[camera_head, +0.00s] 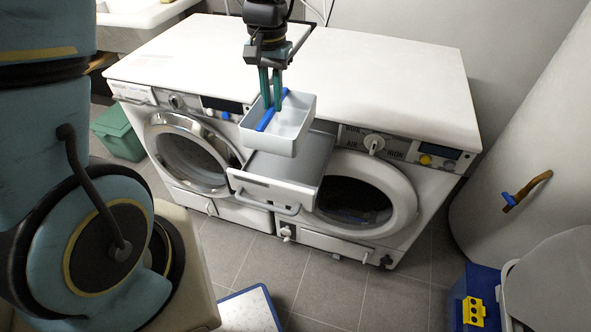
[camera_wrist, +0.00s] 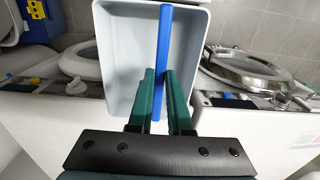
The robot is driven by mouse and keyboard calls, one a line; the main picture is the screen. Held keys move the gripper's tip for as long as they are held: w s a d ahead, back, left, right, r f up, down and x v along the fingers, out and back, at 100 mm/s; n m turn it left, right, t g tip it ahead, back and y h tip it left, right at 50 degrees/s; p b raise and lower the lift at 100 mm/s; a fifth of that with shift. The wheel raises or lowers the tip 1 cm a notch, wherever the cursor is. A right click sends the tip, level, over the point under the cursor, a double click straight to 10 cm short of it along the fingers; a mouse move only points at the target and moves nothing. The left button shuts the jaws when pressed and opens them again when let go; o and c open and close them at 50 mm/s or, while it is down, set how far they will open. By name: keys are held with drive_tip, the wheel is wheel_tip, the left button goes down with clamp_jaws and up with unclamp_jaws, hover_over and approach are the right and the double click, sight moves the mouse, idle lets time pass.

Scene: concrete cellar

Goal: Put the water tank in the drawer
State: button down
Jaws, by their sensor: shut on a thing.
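The water tank (camera_head: 290,139) is a light grey open box with a blue bar across its top. My gripper (camera_head: 271,102) is shut on the blue bar and holds the tank from above. In the wrist view the tank (camera_wrist: 117,58) lies beyond the green fingers (camera_wrist: 162,88), which close around the blue bar. The drawer (camera_head: 272,185) is pulled out from the front between the two machines. The tank is in front of and above the drawer in the head view; I cannot tell whether they touch. The tank hides part of the drawer's inside.
Two white washing machines stand side by side under a white top (camera_head: 380,80). A green bin (camera_head: 118,132) stands at the left. A white cylinder stands at the right, with a blue and yellow box (camera_head: 474,305) near the lower right corner.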

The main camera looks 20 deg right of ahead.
sight(278, 126)
drive_tip(key=f+b, duration=0.1)
drive_tip(key=d+f+b, duration=0.1)
drive_tip(key=f, duration=0.1)
wheel_tip(278, 126, down, 10)
drive_tip(key=shift+r+p, duration=0.15)
drive_tip(key=shift+p, duration=0.9)
drive_tip(key=c, duration=0.8)
unclamp_jaws()
drive_tip(key=shift+c, duration=0.2)
wheel_tip(278, 126, up, 12)
drive_tip(key=shift+b, duration=1.2)
